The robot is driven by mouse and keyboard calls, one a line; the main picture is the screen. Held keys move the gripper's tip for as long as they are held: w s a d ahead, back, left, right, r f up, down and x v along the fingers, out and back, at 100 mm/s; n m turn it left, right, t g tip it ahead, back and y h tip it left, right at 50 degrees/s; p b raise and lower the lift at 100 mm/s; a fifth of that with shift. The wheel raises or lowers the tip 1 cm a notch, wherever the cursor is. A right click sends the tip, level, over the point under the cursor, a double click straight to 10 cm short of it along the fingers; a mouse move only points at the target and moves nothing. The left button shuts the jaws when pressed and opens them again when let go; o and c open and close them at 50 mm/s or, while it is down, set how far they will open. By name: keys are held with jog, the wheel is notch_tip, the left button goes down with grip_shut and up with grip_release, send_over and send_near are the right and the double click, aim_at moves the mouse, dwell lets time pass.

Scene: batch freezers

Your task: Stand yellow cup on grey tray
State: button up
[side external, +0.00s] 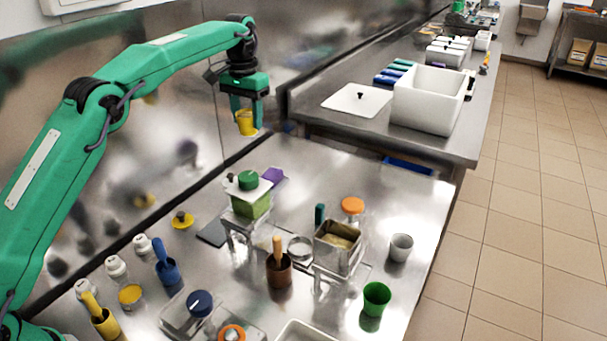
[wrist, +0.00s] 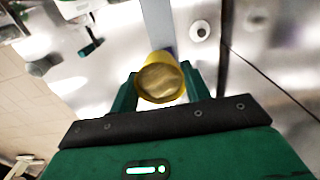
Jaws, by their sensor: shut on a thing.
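The yellow cup (side external: 246,124) hangs between the fingers of my gripper (side external: 249,112), above the far left part of the steel counter, near the wall. In the wrist view the cup (wrist: 160,80) sits between the two green fingertips (wrist: 159,88), its round yellow rim and golden-brown inside facing the camera. It is clear of the counter. A flat dark grey piece (side external: 212,233) lies on the counter left of a clear container with green contents; it may be the grey tray, but I cannot tell for sure. A grey-blue band (wrist: 157,25) passes behind the cup in the wrist view.
The green-filled container (side external: 250,206) with a white lid and green knob stands below the cup, beside a purple piece (side external: 272,176). A steel container (side external: 338,248), brown cup (side external: 279,270), green cup (side external: 376,298) and grey cup (side external: 401,247) stand nearer. A white bin (side external: 430,96) is on the back counter.

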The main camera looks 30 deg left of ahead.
jog(key=shift+f, duration=10.15)
jog(key=shift+f, duration=0.15)
jog(key=o, duration=1)
notch_tip(320, 180, up, 12)
jog(key=shift+r, duration=0.2)
jog(key=shift+r, duration=0.1)
